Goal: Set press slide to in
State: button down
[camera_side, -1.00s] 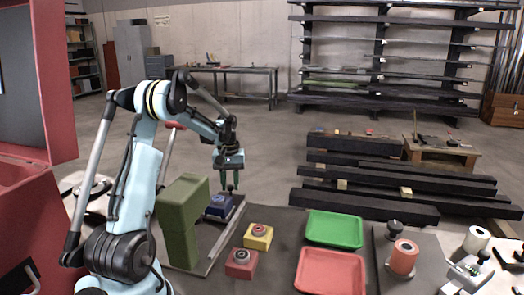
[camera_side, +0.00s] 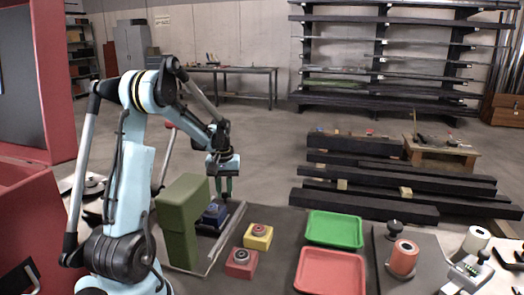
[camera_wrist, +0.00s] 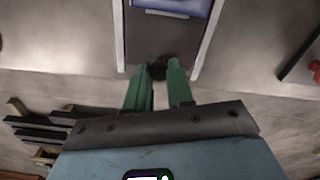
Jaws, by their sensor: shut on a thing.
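The press is an olive-green frame (camera_side: 180,215) in the side view. A blue block (camera_side: 212,215) of the press slide sits close against it, partly hidden behind its right edge. In the wrist view the blue block (camera_wrist: 178,6) shows at the top, between the pale rails of a dark track (camera_wrist: 160,40). My gripper (camera_side: 224,194) is at the far side of the blue block. In the wrist view its green fingers (camera_wrist: 159,75) are shut on a small black knob (camera_wrist: 158,70) over the track.
A yellow block (camera_side: 258,236) and a red block (camera_side: 241,263) stand right of the track. A green tray (camera_side: 334,229), a red tray (camera_side: 330,272) and an orange cylinder (camera_side: 403,257) lie farther right. Dark beams (camera_side: 365,203) lie on the floor behind.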

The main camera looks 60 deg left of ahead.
jog(key=c, duration=1)
grip_release()
notch_tip(320, 180, up, 12)
jog(key=shift+r, duration=0.1)
